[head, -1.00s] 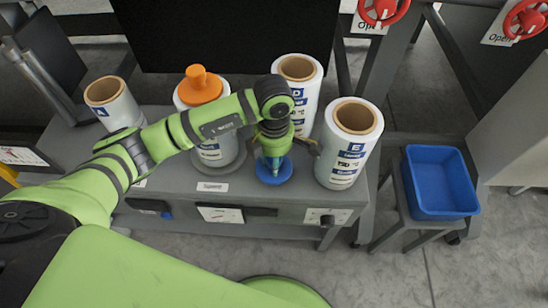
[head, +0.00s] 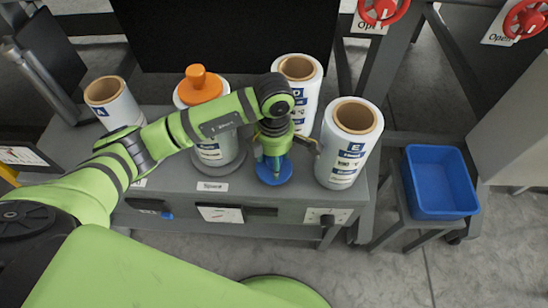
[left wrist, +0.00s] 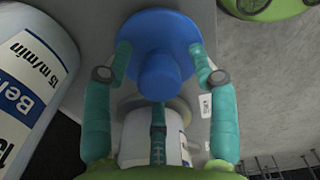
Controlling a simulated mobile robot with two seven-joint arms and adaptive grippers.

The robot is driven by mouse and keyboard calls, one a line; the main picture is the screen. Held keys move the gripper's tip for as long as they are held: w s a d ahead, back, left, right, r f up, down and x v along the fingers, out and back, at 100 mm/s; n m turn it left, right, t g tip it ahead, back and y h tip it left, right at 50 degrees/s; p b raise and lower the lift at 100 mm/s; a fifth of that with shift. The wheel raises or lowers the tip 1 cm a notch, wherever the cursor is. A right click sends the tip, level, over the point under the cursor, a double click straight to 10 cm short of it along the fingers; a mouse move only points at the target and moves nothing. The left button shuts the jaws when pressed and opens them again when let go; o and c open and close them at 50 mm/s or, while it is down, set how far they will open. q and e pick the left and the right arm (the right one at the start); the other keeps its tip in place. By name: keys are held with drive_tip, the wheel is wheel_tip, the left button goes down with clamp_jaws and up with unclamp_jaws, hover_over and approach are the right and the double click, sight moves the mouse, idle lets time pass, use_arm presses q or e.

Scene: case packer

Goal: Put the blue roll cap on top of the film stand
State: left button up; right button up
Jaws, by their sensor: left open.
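The blue roll cap (head: 274,178) is a round blue disc with a knob, near the front edge of the grey bench. It also shows in the left wrist view (left wrist: 157,66), with its knob towards the camera. My left gripper (head: 274,160) is above the cap. Its teal fingers (left wrist: 161,60) are open on either side of the knob, with gaps visible. An orange-topped roll (head: 201,88) stands on a round grey base (head: 233,167) to the left, partly behind my arm. I cannot tell for sure which thing is the film stand. My right gripper is out of view.
White film rolls stand close by: roll E (head: 348,143) just right of the gripper, roll D (head: 311,78) behind it, and roll A (head: 113,106) at the far left. A blue bin (head: 440,202) stands on the right. The bench edge (head: 262,200) is close in front.

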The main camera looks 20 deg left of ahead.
use_arm(q)
wheel_tip(320, 180, up, 12)
idle(0.3)
drive_tip(key=shift+f, duration=0.1)
